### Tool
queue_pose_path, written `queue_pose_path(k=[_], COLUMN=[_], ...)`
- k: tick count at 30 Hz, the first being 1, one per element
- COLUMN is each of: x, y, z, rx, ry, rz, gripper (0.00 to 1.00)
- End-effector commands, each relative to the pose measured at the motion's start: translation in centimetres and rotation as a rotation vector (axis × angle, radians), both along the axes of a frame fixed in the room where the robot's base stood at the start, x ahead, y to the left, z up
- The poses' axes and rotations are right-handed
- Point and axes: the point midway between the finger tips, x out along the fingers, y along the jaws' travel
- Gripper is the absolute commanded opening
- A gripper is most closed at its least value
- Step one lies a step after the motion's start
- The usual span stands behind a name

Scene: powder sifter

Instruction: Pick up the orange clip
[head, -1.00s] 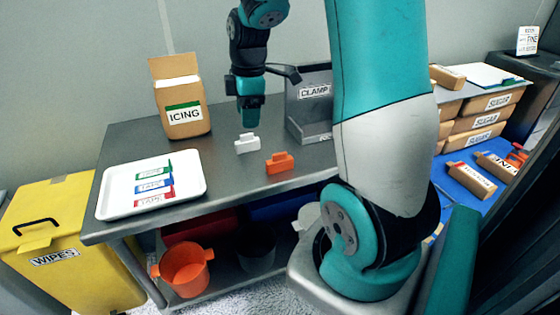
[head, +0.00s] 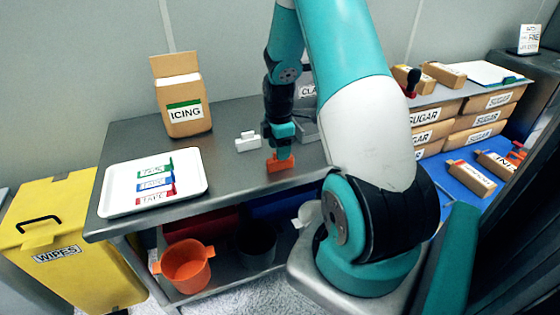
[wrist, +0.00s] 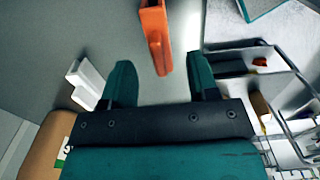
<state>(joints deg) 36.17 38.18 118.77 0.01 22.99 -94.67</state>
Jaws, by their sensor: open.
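The orange clip (head: 281,164) lies on the grey metal table, and its upper part is partly hidden by my gripper in the head view. My gripper (head: 280,150) points down just over it. In the wrist view the orange clip (wrist: 156,38) shows ahead of the two teal fingers (wrist: 160,82), between their lines but nearer the right finger. The jaws are open and nothing is held. I cannot tell whether a finger touches the clip.
A white clip (head: 248,141) lies left of my gripper. A white tray (head: 112,207) with tape boxes, an icing box (head: 184,107) and a grey clamp bin (head: 308,130) share the table. Sugar boxes (head: 470,130) stand at the right. The table's front edge is close to the orange clip.

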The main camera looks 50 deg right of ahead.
Motion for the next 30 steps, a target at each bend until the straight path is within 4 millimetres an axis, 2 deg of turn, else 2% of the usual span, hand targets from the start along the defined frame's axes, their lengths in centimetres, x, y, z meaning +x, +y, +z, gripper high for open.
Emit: queue_pose_path(k=[9, 18, 20, 25, 30], x=[0.1, 0.2, 0.2, 0.2, 0.2], y=[0.3, 0.2, 0.2, 0.2, 0.2], z=[-4.4, -5.0, -5.0, -5.0, -5.0], rx=[0.002, 0.000, 0.000, 0.001, 0.001], ry=[0.003, 0.000, 0.000, 0.001, 0.001], rz=[0.000, 0.000, 0.000, 0.000, 0.000], gripper=[0.54, 0.54, 0.43, 0.04, 0.01])
